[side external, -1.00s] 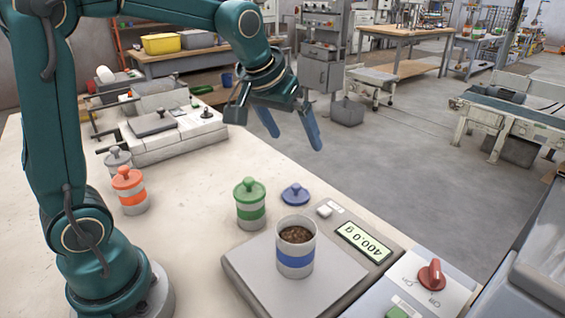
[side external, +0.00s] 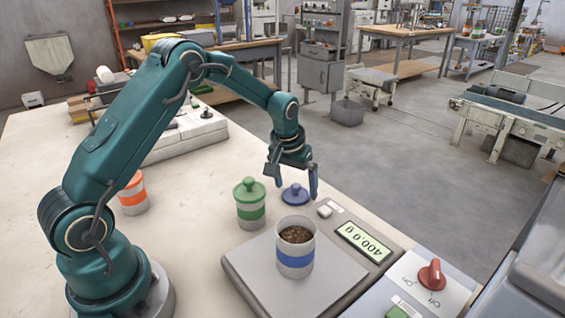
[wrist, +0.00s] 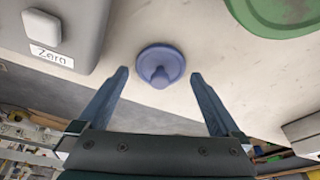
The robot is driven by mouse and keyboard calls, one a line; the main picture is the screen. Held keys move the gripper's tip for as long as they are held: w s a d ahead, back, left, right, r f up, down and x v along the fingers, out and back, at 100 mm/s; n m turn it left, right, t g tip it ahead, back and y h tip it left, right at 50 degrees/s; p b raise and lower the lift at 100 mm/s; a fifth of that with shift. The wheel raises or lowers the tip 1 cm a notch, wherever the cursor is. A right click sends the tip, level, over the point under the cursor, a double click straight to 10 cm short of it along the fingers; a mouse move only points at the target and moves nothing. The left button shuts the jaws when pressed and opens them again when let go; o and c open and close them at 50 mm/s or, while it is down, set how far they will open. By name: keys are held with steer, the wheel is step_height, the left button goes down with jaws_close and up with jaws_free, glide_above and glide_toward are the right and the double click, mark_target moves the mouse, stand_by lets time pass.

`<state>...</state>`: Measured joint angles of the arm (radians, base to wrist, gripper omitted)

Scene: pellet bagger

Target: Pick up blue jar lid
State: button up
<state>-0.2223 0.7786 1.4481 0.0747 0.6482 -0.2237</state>
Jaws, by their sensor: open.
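The blue jar lid (side external: 295,194) lies on the bench behind the scale, its round knob pointing up. It also shows in the wrist view (wrist: 161,66), ahead of and between the fingers. My gripper (side external: 294,188) is open and empty just above the lid, its fingers pointing down. In the wrist view my gripper's fingers (wrist: 160,76) stand on either side of the lid, with clear space between them and it. The open jar with the blue band (side external: 295,258) stands on the scale, filled with brown pellets.
A green-lidded jar (side external: 250,204) stands close to the left of the blue lid. The scale (side external: 250,265) reads 400.0 g, and its zero button (side external: 325,211) is near the lid. An orange-banded jar (side external: 133,195) is farther left. A red switch (side external: 432,274) is at the right.

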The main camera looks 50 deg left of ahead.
steer(key=shift+f, duration=0.25)
steer(key=c, duration=1.1)
steer(key=shift+r, duration=0.15)
